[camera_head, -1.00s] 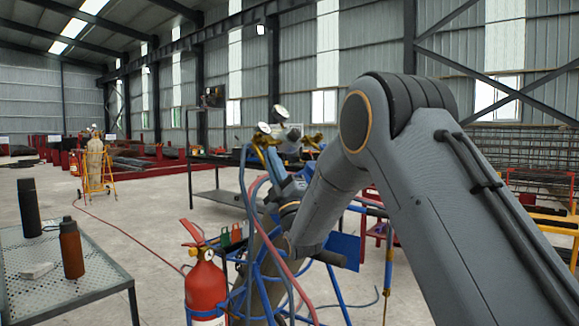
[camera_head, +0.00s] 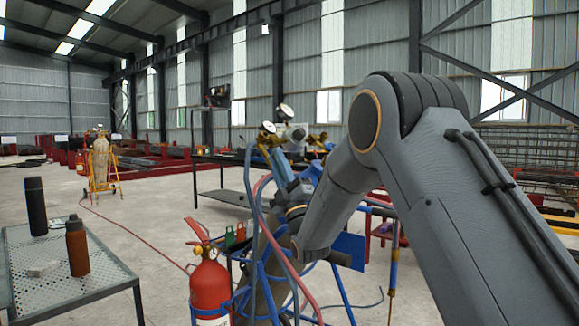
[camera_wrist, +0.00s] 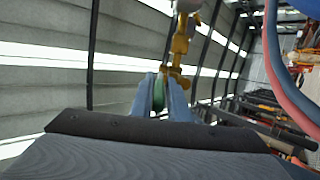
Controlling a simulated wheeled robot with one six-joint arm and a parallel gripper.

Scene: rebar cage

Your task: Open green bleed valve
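The green bleed valve (camera_wrist: 158,94) shows in the wrist view as a narrow green piece between the two blue-grey fingers of my gripper (camera_wrist: 159,98). The fingers lie close along both its sides and appear to touch it. A brass fitting (camera_wrist: 181,45) rises just beyond the fingers. In the head view the gauges (camera_head: 286,111) and brass regulator parts (camera_head: 268,128) sit atop the dark cylinder, past my forearm. My arm and the fittings partly hide the gripper there, and I cannot make out the green valve.
A red fire extinguisher (camera_head: 211,286) stands left of the cylinder. Red and blue hoses (camera_wrist: 285,75) hang close on the right in the wrist view. A perforated table (camera_head: 105,275) with two bottles is at the left. Open concrete floor lies behind it.

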